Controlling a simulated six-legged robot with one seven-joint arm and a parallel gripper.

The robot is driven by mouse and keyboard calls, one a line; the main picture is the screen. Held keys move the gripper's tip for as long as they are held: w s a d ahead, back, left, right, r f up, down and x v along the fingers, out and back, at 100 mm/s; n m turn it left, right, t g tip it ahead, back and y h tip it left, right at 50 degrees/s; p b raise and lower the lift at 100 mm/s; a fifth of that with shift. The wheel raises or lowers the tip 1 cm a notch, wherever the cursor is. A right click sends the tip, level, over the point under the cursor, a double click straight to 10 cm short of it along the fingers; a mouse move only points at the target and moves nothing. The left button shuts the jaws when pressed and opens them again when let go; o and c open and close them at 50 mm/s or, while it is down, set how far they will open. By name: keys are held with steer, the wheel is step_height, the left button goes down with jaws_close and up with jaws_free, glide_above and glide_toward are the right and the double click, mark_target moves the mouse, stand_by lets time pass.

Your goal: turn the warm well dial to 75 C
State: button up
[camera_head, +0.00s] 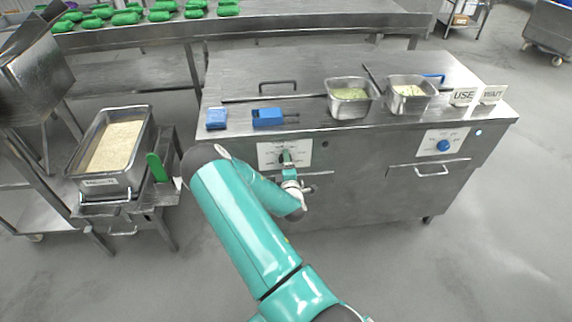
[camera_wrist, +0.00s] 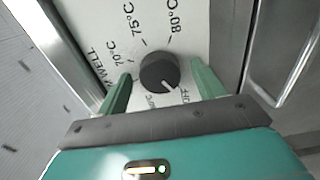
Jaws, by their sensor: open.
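The warm well dial (camera_wrist: 158,66) is a round dark knob on a white panel (camera_wrist: 185,18), whose partly hidden label ends in "M WELL". Printed marks show 70, 75 and 80 °C around its upper side. The dial's white line points to the lower right, near the "OFF" print. My gripper (camera_wrist: 163,82) is open, with one green finger on each side of the dial. I cannot tell whether the fingers touch it. In the head view my gripper (camera_head: 287,160) is at the left panel (camera_head: 268,158) of the steel counter front and largely hides the dial.
A second panel with a blue dial (camera_head: 444,146) is on the counter's right. Two steel pans (camera_head: 341,105) and blue items (camera_head: 268,117) stand on top. A rice pan (camera_head: 84,184) stands left. Bar handles (camera_head: 431,174) stick out from the counter front.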

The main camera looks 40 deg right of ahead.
steer(key=shift+c, duration=0.5)
steer(key=c, duration=0.9)
steer(key=shift+m, duration=0.3)
